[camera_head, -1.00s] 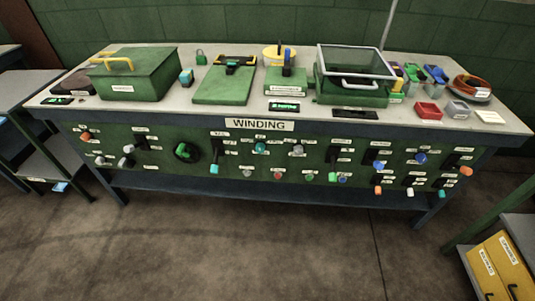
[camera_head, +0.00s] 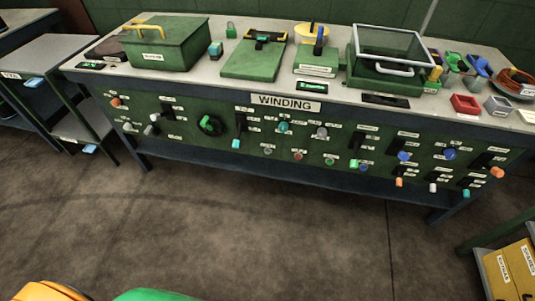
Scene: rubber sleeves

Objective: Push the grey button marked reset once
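The green front panel (camera_head: 225,122) under the sign WINDING carries several knobs, levers and buttons. A small grey button (camera_head: 267,149) sits in its lower middle, left of a red button (camera_head: 298,155) and a green button (camera_head: 329,161). Other grey controls are a round one (camera_head: 321,131) higher to the right and two at the left end, one of them a knob (camera_head: 152,131). The small labels are too blurred to read, so I cannot tell which is marked reset. Neither of my grippers can be made out in the head view.
The bench top holds a green box (camera_head: 165,45), a glass-lidded case (camera_head: 388,83) and a red tray (camera_head: 465,104). Floor in front is clear. Unclear orange and green shapes show at the bottom left edge.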

